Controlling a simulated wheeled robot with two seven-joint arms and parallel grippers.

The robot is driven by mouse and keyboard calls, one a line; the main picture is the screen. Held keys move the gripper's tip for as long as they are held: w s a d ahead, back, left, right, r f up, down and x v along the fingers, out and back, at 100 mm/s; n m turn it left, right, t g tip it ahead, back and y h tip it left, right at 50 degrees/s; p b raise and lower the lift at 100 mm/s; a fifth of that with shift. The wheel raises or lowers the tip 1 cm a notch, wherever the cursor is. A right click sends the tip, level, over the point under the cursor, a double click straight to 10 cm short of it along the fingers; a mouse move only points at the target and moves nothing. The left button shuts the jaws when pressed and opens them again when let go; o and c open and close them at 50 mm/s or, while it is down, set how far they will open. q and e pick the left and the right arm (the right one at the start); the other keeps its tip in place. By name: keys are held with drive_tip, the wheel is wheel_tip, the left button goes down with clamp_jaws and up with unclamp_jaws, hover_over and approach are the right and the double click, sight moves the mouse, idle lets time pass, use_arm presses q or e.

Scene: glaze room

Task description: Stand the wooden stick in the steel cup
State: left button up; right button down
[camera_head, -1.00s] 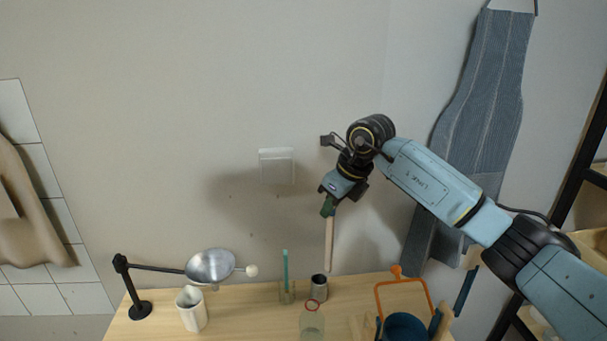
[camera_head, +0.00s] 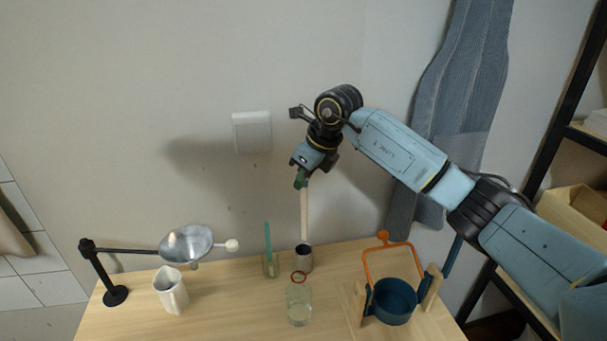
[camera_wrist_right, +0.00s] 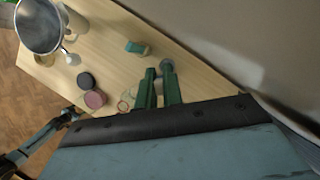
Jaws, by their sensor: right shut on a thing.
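The wooden stick (camera_head: 304,212) is pale and hangs roughly upright. My right gripper (camera_head: 301,181) is shut on its upper end. Its green fingers also show in the right wrist view (camera_wrist_right: 159,88). The steel cup (camera_head: 303,258) is a small grey cylinder standing on the table, under the stick. In the head view the stick's lower end meets the cup's mouth; I cannot tell whether it is just above the rim or slightly inside.
A glass with a teal stick (camera_head: 269,262) stands close left of the cup, and a clear bottle (camera_head: 299,302) in front. A metal bowl (camera_head: 186,243) on a black stand and a white cup (camera_head: 171,289) are left. A blue pot (camera_head: 393,302) with an orange frame is right.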

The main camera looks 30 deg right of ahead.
wheel_tip(320, 180, down, 8)
drive_tip(key=b, duration=0.5)
idle(0.5)
drive_tip(key=c, duration=1.5)
unclamp_jaws()
drive_tip(key=shift+o, duration=0.2)
drive_tip(key=v, duration=1.3)
drive_tip(key=shift+r+b, duration=0.2)
drive_tip(key=shift+b, duration=0.1)
drive_tip(key=shift+s+d+f, duration=0.1)
